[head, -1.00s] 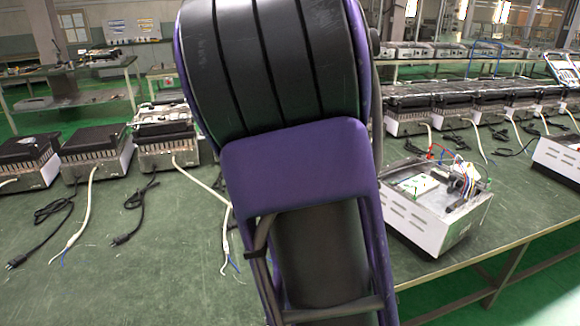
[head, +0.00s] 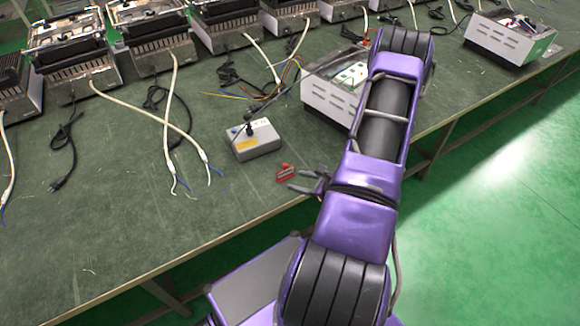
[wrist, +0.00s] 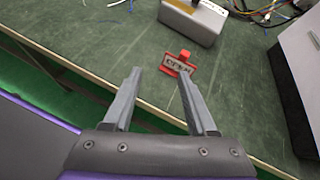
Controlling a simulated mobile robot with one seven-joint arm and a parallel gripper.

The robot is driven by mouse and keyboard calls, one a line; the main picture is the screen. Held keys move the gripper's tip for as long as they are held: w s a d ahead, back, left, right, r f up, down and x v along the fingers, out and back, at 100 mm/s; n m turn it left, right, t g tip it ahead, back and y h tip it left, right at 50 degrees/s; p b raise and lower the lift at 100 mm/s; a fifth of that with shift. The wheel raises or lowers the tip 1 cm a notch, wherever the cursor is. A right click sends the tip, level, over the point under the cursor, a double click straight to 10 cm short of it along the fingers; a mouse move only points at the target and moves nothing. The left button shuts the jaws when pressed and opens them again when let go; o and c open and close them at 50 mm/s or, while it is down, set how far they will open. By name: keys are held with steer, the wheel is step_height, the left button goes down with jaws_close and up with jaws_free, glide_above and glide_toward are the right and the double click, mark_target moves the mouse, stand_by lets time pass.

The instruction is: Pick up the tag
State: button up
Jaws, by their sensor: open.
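The tag (head: 286,172) is a small red piece lying on the green table top near its front edge. In the wrist view the tag (wrist: 178,64) shows pale lettering on a dark face and a red tab at its top. My gripper (head: 305,182) is open and empty, just right of the tag in the head view. In the wrist view my gripper (wrist: 158,78) has its two grey fingers spread, with the tag ahead of the fingertips and slightly right of centre. The fingers do not appear to touch the tag.
A grey box with a black knob (head: 255,143) stands behind the tag. A white open-topped unit with wires (head: 325,100) stands to its right. The green table (head: 120,225) has free room at the front left. Cables and several heater units line the back.

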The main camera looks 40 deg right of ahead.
mark_target(284, 165)
steer(key=w+f+m+t+h, duration=0.1)
steer(key=w, duration=0.2)
steer(key=w+d+f+m+h, duration=0.1)
steer(key=w+m, duration=0.1)
steer(key=w, duration=0.1)
steer(key=w+d+f+m+t+h, duration=0.1)
steer(key=w+m, duration=0.1)
steer(key=w, duration=0.1)
steer(key=shift+d+f+t+h, duration=0.25)
steer(key=shift+f+t+h, duration=0.05)
steer(key=shift+f, duration=0.1)
steer(key=shift+a+f+x, duration=0.15)
steer(key=shift+x, duration=1.2)
steer(key=shift+a+f+x, duration=0.15)
steer(key=shift+a+x, duration=0.05)
steer(key=shift+x, duration=1.15)
steer(key=shift+s, duration=0.1)
jaws_close()
